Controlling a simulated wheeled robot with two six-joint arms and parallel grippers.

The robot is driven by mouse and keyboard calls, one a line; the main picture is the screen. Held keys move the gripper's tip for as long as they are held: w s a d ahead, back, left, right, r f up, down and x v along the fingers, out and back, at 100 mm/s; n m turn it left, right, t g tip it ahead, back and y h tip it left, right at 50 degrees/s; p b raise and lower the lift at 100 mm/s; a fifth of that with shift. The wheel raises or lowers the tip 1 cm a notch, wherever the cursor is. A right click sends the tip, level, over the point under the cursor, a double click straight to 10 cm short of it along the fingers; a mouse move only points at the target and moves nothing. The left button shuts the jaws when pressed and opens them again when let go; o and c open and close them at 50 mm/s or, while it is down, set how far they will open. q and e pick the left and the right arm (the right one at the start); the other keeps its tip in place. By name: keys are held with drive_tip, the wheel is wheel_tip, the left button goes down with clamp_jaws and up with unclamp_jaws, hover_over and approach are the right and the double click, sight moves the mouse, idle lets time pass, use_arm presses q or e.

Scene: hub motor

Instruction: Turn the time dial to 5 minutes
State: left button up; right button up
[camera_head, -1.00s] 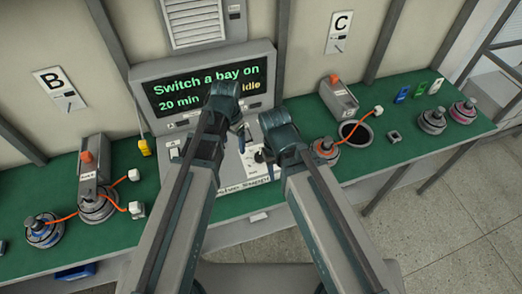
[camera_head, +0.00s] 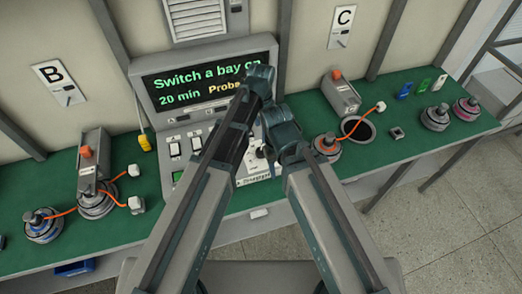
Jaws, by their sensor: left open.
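The control console (camera_head: 205,97) stands at the back middle, its screen reading "Switch a bay on", "20 min" and "Probe". Switches (camera_head: 175,150) show on its sloping panel. A small dark knob-like part with a pale edge (camera_head: 262,153) shows between my arms; I cannot tell for sure that it is the time dial. My left gripper (camera_head: 264,143) is open over the right part of the panel, mostly hidden by its own arm, and whether it touches anything is unclear. My right gripper is hidden behind its own arm, which reaches to the panel's right edge.
The green bench carries a hub motor (camera_head: 43,226) and bay B unit (camera_head: 92,168) at left. Orange cables lie on both sides.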

sight(261, 150)
use_arm(q)
wheel_tip(261, 150, down, 12)
drive_tip(key=b, duration=1.1)
drive_tip(key=shift+f, duration=0.1)
clamp_jaws()
